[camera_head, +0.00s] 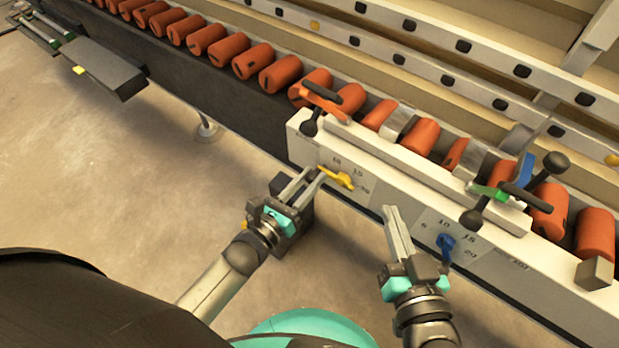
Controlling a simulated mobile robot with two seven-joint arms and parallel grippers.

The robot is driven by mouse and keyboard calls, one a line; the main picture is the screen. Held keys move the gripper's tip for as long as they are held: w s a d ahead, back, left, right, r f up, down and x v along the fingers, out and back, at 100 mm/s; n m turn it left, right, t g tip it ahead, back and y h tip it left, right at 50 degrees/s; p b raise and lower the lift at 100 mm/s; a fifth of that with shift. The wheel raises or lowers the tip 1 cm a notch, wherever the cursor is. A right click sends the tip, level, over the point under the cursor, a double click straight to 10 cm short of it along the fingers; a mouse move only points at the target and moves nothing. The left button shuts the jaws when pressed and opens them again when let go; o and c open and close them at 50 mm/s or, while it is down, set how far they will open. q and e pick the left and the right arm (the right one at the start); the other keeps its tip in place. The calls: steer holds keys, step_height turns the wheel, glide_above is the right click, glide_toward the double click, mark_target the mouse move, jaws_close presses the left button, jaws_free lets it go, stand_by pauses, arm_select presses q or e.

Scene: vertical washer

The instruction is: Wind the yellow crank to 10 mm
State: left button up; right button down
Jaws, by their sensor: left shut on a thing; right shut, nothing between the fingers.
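The yellow crank (338,178) sits on the left dial plate on the front of the pale machine housing. The plate shows the marks 10, 15 and 20 around it. The crank lies slanted, from upper left to lower right, with its right end near the 20. My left gripper (318,173) is shut on the crank's left end, and its fingers partly hide that end and the plate's lower left. My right gripper (391,210) is shut and empty, with its fingertips just left of the right dial plate. Which part of the crank is its pointer I cannot tell.
A blue crank (446,243) is on the right dial plate (432,227), close to my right gripper. Orange (323,92), green (488,193) and blue (526,167) levers with dark knobs stand on the housing. Several orange rollers (281,73) line the conveyor behind. The floor in front is clear.

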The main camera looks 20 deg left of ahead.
arm_select(q)
jaws_close()
